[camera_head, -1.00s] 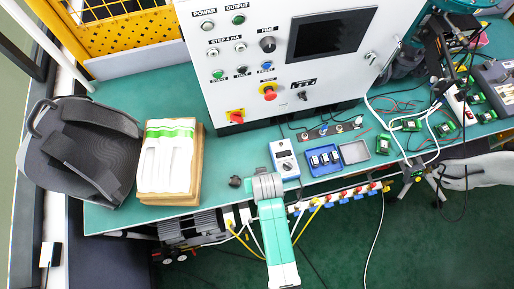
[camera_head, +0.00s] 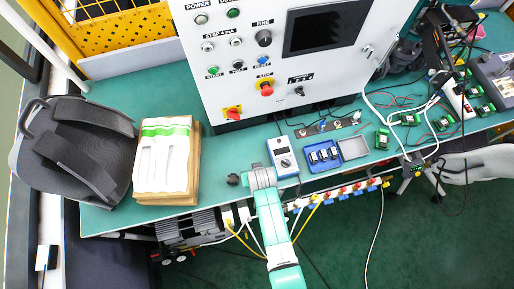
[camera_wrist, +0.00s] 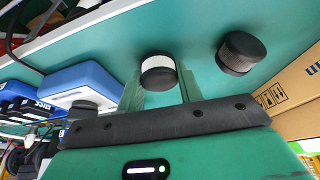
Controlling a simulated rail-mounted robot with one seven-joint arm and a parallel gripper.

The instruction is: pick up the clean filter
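In the wrist view a short cylindrical filter with black ends and a clean white band (camera_wrist: 158,63) stands on the green bench. It sits between the two green fingers of my gripper (camera_wrist: 160,84), which are apart with narrow gaps beside it; no firm contact shows. A second similar filter with a darker, grey-brown band (camera_wrist: 240,53) stands to its right. In the head view my gripper (camera_head: 262,178) is over the bench's front edge, and the dark-banded filter (camera_head: 234,180) is just left of it. The white-banded filter is hidden there behind my gripper.
A blue-and-white meter (camera_head: 283,157) and a blue tray of small parts (camera_head: 323,156) lie right of my gripper. The control cabinet (camera_head: 270,60) rises behind.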

